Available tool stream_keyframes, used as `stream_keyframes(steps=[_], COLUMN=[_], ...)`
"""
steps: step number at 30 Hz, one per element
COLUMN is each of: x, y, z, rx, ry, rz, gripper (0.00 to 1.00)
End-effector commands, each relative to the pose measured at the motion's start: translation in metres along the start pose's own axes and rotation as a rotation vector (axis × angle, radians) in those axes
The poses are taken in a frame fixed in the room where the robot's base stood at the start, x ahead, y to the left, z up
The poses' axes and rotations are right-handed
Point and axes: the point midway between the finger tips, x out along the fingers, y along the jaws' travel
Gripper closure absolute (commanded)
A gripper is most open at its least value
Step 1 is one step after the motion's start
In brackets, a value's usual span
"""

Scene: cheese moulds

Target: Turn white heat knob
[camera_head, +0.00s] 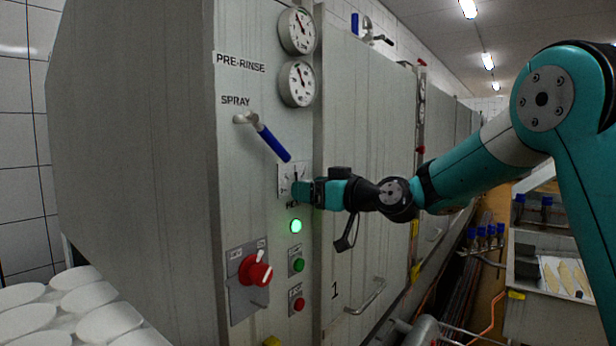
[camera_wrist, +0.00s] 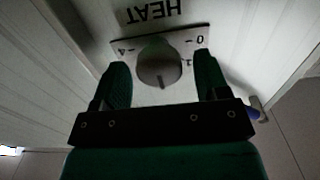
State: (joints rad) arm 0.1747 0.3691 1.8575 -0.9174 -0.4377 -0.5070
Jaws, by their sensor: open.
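The heat knob (camera_wrist: 160,62) is a pale round knob on a white dial plate (camera_wrist: 185,92) marked with numbers, below the upside-down word HEAT in the wrist view. My gripper (camera_wrist: 163,82) is open, with one finger on each side of the knob. Gaps show between the fingers and the knob, so it is not gripped. In the head view my gripper (camera_head: 298,194) is at the white dial plate (camera_head: 291,172) on the machine's front panel, and it hides most of the knob.
A blue-handled spray lever (camera_head: 272,142) slants down just above the dial. Two gauges (camera_head: 297,83) are higher up. Below are a lit green lamp (camera_head: 295,226), a green button (camera_head: 298,265), a red button (camera_head: 298,304) and a red rotary switch (camera_head: 257,270). White moulds (camera_head: 105,322) lie at lower left.

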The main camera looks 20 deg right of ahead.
Motion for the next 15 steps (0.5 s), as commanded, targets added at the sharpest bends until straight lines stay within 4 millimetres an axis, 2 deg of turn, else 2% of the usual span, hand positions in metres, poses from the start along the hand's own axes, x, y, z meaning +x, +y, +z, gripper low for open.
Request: stream_keyframes(steps=[4, 13, 15], x=[0.0101, 0.0118, 0.0117], y=[-0.0003, -0.0002, -0.0001], z=[-0.0006, 0.0007, 0.0007], rx=[0.001, 0.001, 0.001], ry=[0.0, 0.0, 0.0], rz=[0.0, 0.0, 0.0], gripper=[0.32, 0.32, 0.48])
